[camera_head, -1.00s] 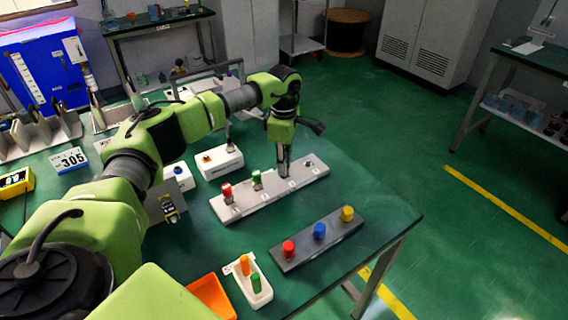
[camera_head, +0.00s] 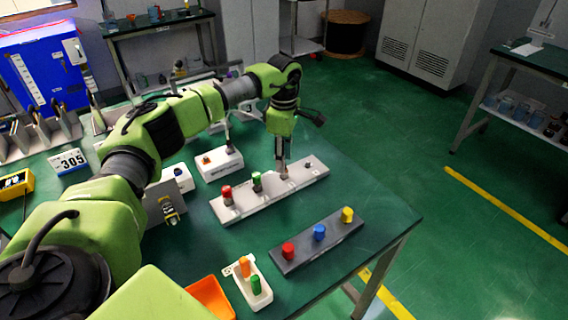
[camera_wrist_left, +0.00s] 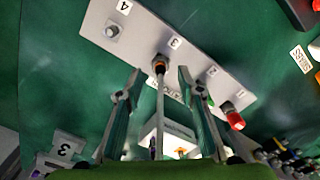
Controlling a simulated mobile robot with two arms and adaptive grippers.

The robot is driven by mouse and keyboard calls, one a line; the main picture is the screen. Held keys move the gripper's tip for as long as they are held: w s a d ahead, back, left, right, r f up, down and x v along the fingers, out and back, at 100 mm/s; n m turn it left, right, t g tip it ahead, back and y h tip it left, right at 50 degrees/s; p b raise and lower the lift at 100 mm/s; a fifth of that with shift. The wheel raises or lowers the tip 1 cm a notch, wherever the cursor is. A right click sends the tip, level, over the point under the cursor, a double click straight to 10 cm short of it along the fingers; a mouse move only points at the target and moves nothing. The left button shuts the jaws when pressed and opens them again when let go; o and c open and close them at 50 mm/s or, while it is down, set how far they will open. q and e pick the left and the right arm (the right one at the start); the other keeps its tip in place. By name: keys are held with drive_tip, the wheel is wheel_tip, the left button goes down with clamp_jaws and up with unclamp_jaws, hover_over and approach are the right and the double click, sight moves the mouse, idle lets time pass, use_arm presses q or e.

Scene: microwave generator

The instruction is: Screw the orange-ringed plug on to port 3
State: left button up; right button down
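The orange-ringed plug (camera_wrist_left: 159,65) stands on port 3 of the light grey port strip (camera_wrist_left: 215,58) in the left wrist view. Its pale cable runs from it towards my gripper's palm. I cannot tell how tightly the plug is seated. My left gripper (camera_wrist_left: 160,76) is open, with one finger on each side of the plug and cable and gaps to both. In the head view my left gripper (camera_head: 282,165) points down over the port strip (camera_head: 245,203). My right gripper is not in view.
Red (camera_head: 227,191) and green (camera_head: 257,179) plugs stand on the same strip. Port 4 (camera_wrist_left: 112,31) is bare. In front are a dark strip (camera_head: 300,256) with red, blue and yellow caps, a white tray (camera_head: 244,289) and an orange bin (camera_head: 210,297). The table's right side is clear.

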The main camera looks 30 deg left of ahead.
use_arm(q)
wheel_tip(320, 180, up, 9)
drive_tip(key=shift+r, duration=0.15)
idle(0.5)
